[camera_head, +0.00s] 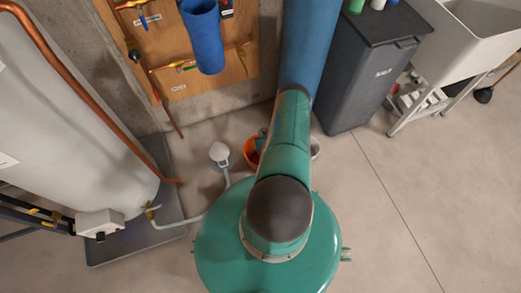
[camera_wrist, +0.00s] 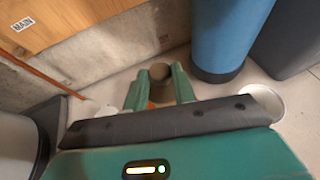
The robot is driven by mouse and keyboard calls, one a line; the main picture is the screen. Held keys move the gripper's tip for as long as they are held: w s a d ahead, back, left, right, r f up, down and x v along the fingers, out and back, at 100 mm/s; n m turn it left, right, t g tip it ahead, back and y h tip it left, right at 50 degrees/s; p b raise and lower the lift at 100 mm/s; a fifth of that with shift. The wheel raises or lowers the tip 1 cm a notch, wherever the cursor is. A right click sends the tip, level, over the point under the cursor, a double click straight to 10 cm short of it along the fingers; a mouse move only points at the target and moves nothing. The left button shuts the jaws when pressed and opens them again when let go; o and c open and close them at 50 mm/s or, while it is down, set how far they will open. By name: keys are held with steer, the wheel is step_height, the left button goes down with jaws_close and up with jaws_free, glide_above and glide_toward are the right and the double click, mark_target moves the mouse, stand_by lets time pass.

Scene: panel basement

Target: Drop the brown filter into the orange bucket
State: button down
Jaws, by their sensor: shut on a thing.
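In the wrist view, the brown filter (camera_wrist: 160,71) is a short round piece with a dark hollow end. My gripper (camera_wrist: 158,84) is shut on it, with a green finger on each side. The orange bucket (camera_head: 251,153) is on the floor in the head view, mostly hidden behind my green arm. A sliver of orange (camera_wrist: 151,105) shows below the filter, between the fingers, in the wrist view. The filter appears above or near the bucket; how well it lines up with the opening cannot be told. The filter is hidden in the head view.
A grey bin (camera_head: 368,80) is farther right. A wooden panel (camera_head: 175,50) holds pipes and a blue housing (camera_head: 203,38). A white-topped device (camera_head: 220,154) stands left. Floor at right is clear.

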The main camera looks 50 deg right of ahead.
steer(key=c, duration=1.1)
jaws_free()
steer(key=shift+o, duration=0.2)
steer(key=shift+s, duration=0.1)
steer(key=v, duration=1.3)
steer(key=shift+s+a+r, duration=0.15)
steer(key=shift+a+r, duration=0.05)
steer(key=shift+a, duration=0.05)
